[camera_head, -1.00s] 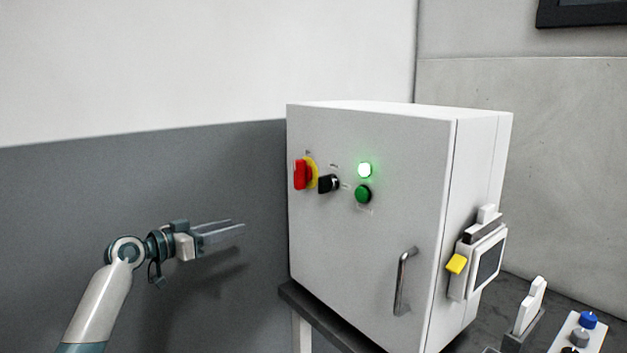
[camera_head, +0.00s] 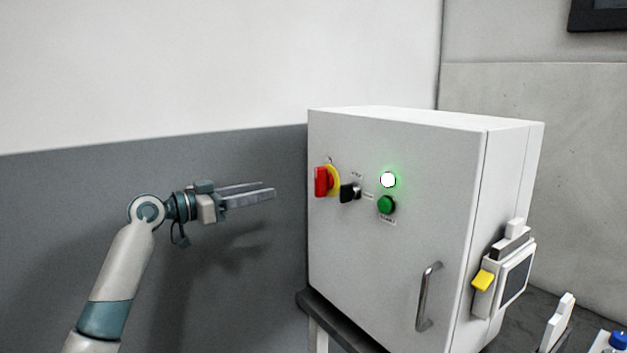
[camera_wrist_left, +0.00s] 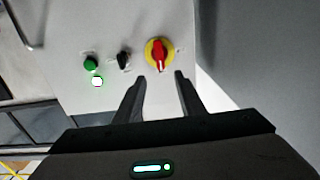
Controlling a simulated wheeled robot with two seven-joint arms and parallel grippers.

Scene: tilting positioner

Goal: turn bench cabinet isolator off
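The bench cabinet (camera_head: 420,250) is a white box on a dark bench. Its isolator (camera_head: 322,181), a red handle on a yellow disc, is at the upper left of the front face. In the left wrist view the isolator (camera_wrist_left: 159,54) lies just beyond the fingertips, roughly between them, with its red handle in line with the fingers. My left gripper (camera_head: 274,189) points at the cabinet from the left, a little short of the isolator and apart from it. Its fingers (camera_wrist_left: 160,76) are spread with nothing between them. My right gripper is out of view.
Beside the isolator are a black selector switch (camera_head: 349,193), a lit green-white lamp (camera_head: 388,180) and a green button (camera_head: 386,205). A metal door handle (camera_head: 428,297) is lower right. A pendant with a yellow part (camera_head: 482,280) hangs on the cabinet's side.

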